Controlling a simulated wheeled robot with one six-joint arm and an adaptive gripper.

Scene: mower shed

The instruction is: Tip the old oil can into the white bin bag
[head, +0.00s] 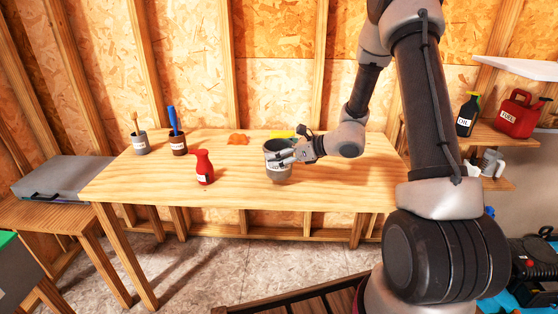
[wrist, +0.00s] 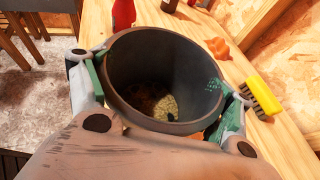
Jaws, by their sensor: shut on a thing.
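A grey open-topped can (head: 278,165) with a pale label stands upright at the front of the workbench, or just above it; I cannot tell which. My gripper (head: 291,153) is shut on it from the right, and the arm reaches across the bench. In the wrist view the can (wrist: 165,75) sits between the two green-padded fingers (wrist: 165,100). Its mouth faces the camera, and some brown and yellowish stuff lies at the bottom. The can's label is too small to read. No white bin bag shows in either view.
The wooden workbench (head: 130,186) also bears a red bottle (head: 204,168), two brush pots (head: 178,144), an orange rag (head: 238,139) and a yellow brush (wrist: 264,95). A black oil bottle (head: 467,116) and red fuel can (head: 519,114) stand on the right shelf. The bench's left front is clear.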

